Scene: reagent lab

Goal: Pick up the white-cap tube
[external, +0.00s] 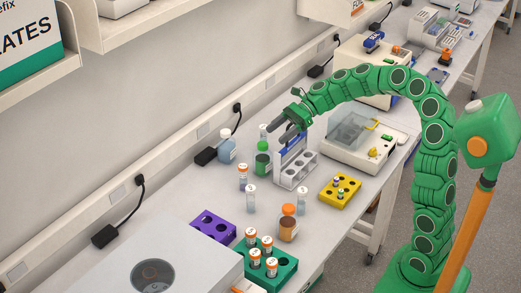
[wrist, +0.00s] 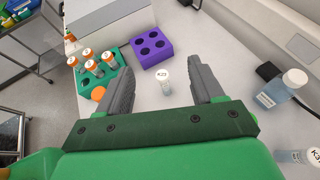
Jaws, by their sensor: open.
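A small clear tube with a white cap (wrist: 164,76) marked K23 stands upright on the bench in the wrist view. It shows between my fingertips in the picture, but lies below and beyond them. It appears to be the white-cap tube (external: 250,198) left of the orange-cap brown bottle in the external view. Another pale-capped tube (external: 302,202) stands beside the white rack. My gripper (external: 271,133) is open and empty, raised above the bench near the white rack; its spread fingers also show in the wrist view (wrist: 160,68).
A purple rack (external: 205,229), a green rack (external: 282,273) with orange-cap vials and a brown bottle (external: 288,228) stand nearby. An orange-cap vial (external: 243,180), green-cap bottle (external: 262,164), bluish bottle (external: 226,150), white rack (external: 290,184) and yellow rack (external: 330,195) crowd the bench.

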